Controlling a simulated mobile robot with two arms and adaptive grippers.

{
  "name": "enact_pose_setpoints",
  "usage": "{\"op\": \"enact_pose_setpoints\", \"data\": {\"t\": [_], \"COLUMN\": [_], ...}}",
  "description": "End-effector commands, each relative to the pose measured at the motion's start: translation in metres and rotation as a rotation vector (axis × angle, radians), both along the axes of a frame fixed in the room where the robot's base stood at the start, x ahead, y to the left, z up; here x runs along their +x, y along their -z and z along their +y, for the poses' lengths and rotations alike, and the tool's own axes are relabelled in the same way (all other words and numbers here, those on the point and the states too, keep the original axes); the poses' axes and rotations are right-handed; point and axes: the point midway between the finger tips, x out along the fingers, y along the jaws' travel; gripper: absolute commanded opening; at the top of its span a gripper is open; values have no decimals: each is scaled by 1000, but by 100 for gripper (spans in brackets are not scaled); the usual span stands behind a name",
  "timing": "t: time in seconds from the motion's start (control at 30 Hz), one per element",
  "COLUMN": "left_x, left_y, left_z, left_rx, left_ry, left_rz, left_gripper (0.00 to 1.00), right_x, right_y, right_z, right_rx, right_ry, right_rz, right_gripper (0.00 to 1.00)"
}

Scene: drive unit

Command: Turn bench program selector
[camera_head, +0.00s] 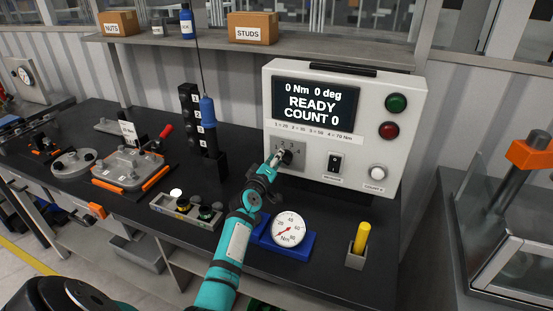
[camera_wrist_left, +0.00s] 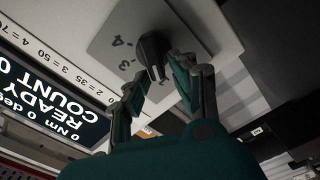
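The program selector is a dark knob (camera_head: 287,157) on a grey plate low on the left of the white control box (camera_head: 345,92). The left wrist view shows the knob (camera_wrist_left: 152,55) close up, with the marks 3 and 4 readable beside it. My left gripper (camera_head: 277,158) reaches the knob. In the left wrist view its fingers (camera_wrist_left: 161,72) stand apart, one on each side of the knob's lower end. I cannot tell whether they touch it. The knob's setting is unclear. The display (camera_head: 315,100) reads 0 Nm, 0 deg, READY, COUNT 0. My right gripper is not in view.
A black rocker switch (camera_head: 334,163), a white button (camera_head: 377,173) and green and red buttons are right of the knob. A round gauge (camera_head: 288,229) on a blue base lies near my left arm. A yellow-handled item (camera_head: 362,238) stands right. A blue-and-black tool (camera_head: 208,125) hangs left.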

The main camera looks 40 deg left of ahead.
Motion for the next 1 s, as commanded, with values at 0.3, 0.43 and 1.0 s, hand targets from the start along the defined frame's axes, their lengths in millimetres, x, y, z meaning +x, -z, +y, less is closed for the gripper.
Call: {"op": "enact_pose_setpoints", "data": {"t": [0.3, 0.43, 1.0], "left_x": [0, -6, -107], "left_y": [-1, 0, 1], "left_z": [0, -2, -25], "left_rx": [2, 3, 2], "left_ry": [0, 0, -1], "left_rz": [-1, -1, 1], "left_gripper": [38, 38, 38], "right_x": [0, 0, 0], "right_y": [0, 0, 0], "right_z": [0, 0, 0], "right_rx": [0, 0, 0], "right_ry": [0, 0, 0], "right_rz": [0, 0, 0], "right_gripper": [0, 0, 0]}}
